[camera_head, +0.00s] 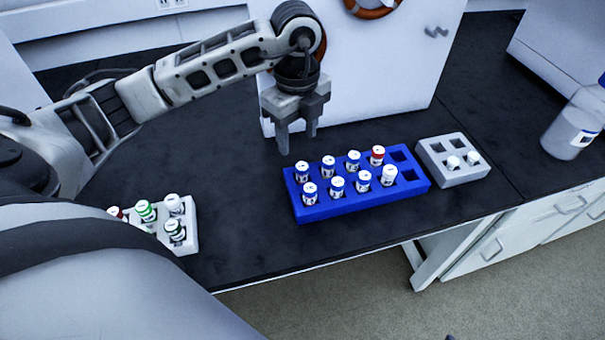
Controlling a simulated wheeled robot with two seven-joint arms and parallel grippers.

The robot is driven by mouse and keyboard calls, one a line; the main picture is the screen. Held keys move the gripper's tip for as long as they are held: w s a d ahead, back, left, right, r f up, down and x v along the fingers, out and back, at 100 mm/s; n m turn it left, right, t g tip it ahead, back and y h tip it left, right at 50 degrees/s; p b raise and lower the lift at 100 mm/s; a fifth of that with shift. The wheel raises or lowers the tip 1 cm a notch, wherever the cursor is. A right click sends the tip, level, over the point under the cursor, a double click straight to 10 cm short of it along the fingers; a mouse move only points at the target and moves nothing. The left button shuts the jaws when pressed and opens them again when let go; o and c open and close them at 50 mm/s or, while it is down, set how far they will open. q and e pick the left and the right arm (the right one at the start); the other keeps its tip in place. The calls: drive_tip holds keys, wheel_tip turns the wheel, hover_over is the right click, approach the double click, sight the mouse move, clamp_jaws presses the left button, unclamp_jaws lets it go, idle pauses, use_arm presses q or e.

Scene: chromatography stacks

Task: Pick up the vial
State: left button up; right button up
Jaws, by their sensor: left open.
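A blue rack (340,208) stands on the black bench in the middle of the head view. It holds several white-capped vials, such as the front-left vial (310,192), and one red-capped vial (377,155) in the back row. Some slots at its right end are empty. My left gripper (298,143) points down, open and empty, above the bench and just behind the rack's left end. It looks apart from the vials. Which vial the task means cannot be told. My right gripper is not in view.
A grey rack (463,177) with two white-capped vials stands right of the blue rack. A white rack (190,243) with several vials, one green-capped, is at lower left, partly hidden by my body. A clear bottle (568,135) stands far right. White equipment (390,70) is behind my gripper.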

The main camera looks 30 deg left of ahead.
sight(302, 166)
use_arm(q)
wheel_tip(302, 166, down, 4)
drive_tip(key=shift+r, duration=0.25)
drive_tip(key=shift+d+f+p, duration=0.2)
drive_tip(key=shift+d+f, duration=0.05)
drive_tip(key=shift+f, duration=1.1)
drive_tip(key=shift+d+f+p, duration=0.2)
drive_tip(key=shift+f, duration=1.15)
drive_tip(key=c, duration=1.1)
